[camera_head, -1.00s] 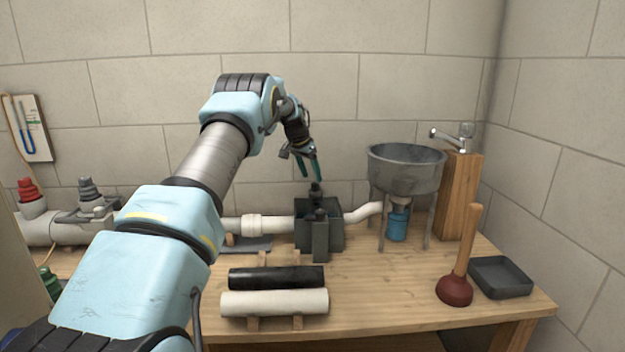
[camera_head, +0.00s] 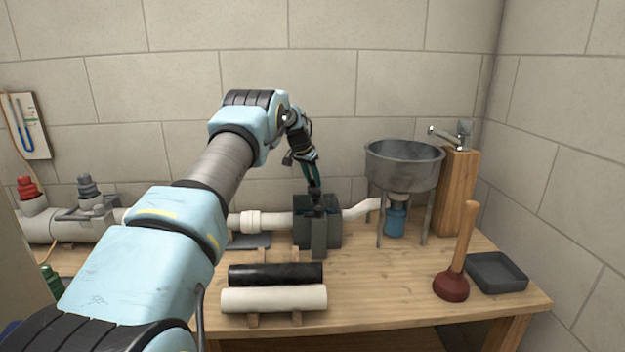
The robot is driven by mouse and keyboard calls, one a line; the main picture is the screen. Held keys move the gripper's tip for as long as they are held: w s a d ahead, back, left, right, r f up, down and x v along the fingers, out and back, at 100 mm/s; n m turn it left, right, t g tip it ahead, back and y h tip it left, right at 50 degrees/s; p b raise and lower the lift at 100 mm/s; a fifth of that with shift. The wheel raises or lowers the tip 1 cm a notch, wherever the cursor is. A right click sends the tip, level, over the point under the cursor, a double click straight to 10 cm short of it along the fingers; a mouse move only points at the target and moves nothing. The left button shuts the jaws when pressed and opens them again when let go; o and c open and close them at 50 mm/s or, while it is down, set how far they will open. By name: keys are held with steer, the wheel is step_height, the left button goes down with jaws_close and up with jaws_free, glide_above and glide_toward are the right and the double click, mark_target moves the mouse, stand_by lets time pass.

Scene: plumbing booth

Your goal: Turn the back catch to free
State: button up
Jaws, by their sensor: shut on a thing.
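The dark grey box (camera_head: 302,233) stands on the bench, joined to white pipe on both sides. A lighter grey upright piece (camera_head: 319,238) stands at its front. My gripper (camera_head: 314,184) points down at the box's back top edge, its teal fingers close together. It is shut on the back catch, a small dark piece there that the fingers mostly hide. I cannot tell how far the catch is turned. The front catch is too small and dark to make out clearly.
A grey basin (camera_head: 403,168) on legs stands right of the box, with a blue cup (camera_head: 396,220) beneath. A black tube (camera_head: 276,274) and a white tube (camera_head: 274,299) lie in front. A plunger (camera_head: 452,285) and a dark tray (camera_head: 497,272) are at right.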

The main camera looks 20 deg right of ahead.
jaws_close()
steer(key=shift+n+b, duration=0.35)
steer(key=shift+n, duration=0.25)
steer(key=shift+s+f+n+t+y, duration=0.1)
steer(key=shift+n+t+y, duration=0.25)
steer(key=shift+n, duration=0.25)
steer(key=n, duration=0.2)
steer(key=n+t+y, duration=0.1)
steer(key=n, duration=0.1)
steer(key=shift+d+y, duration=0.15)
steer(key=shift+y, duration=0.1)
steer(key=n+y, duration=0.1)
steer(key=n, duration=0.3)
steer(key=n+y+p, duration=0.1)
steer(key=n+p, duration=0.1)
steer(key=n, duration=0.2)
steer(key=shift+d+y, duration=0.15)
steer(key=shift+y, duration=0.25)
steer(key=shift+d+r+n+y+p, duration=0.2)
steer(key=shift+n+y+p, duration=0.1)
steer(key=shift+n+p, duration=0.7)
steer(key=shift+s+a+f+g+p, duration=0.1)
steer(key=shift+f+g+p, duration=0.15)
steer(key=shift+p, duration=0.45)
